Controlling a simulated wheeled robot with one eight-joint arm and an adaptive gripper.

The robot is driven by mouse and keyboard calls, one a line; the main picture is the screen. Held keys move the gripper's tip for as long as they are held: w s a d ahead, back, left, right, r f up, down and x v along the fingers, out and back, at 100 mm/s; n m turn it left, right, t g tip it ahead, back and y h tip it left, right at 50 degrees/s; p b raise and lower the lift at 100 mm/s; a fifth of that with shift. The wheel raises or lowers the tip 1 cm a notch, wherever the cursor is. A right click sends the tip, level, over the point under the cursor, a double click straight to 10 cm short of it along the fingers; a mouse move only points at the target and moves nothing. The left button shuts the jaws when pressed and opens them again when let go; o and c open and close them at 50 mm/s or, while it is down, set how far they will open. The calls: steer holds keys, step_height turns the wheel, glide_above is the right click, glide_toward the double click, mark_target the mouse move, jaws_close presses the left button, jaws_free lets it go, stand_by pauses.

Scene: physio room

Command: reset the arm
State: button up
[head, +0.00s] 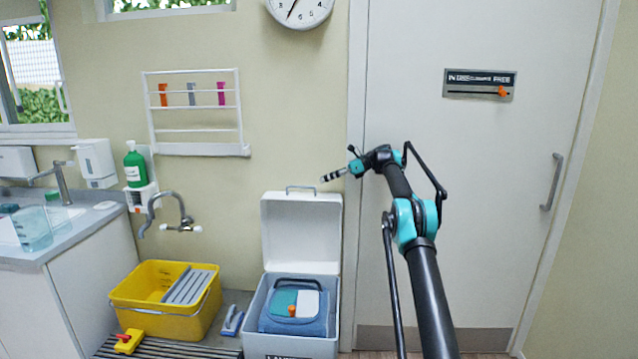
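My arm rises from the bottom right of the head view and bends at a teal joint, with its upper end reaching left in front of the door. My gripper (331,176) is at the arm's end, pointing left, above the open white box. It shows small and from the side, so I cannot tell whether its fingers are open or shut. No object can be made out in it.
A white box (265,346) with its lid up holds a blue-and-teal item (292,320). A yellow bucket (165,322) stands left of it. A wall rack (197,150), sink counter (40,250) and closed door (480,200) surround the arm.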

steer(key=shift+d, duration=0.15)
steer(key=shift+s+d+r+n+h, duration=0.2)
steer(key=shift+s+d+n+h, duration=0.2)
steer(key=shift+s+n, duration=0.25)
steer(key=s+d+f+n+t+h, duration=0.1)
steer(key=s+d+f+n+h, duration=0.3)
steer(key=s, duration=1.6)
steer(key=s+d+f+n+t+h, duration=0.2)
steer(key=s+d+f+n, duration=0.6)
steer(key=s, duration=1.2)
steer(key=s+d+f+n+t+h, duration=0.1)
steer(key=s+d+f+n+h, duration=0.5)
steer(key=s+f, duration=0.5)
steer(key=s+d, duration=0.2)
steer(key=s, duration=0.7)
steer(key=shift+s+n+t+h, duration=0.15)
steer(key=shift+n+t+h, duration=0.15)
steer(key=shift+n, duration=0.05)
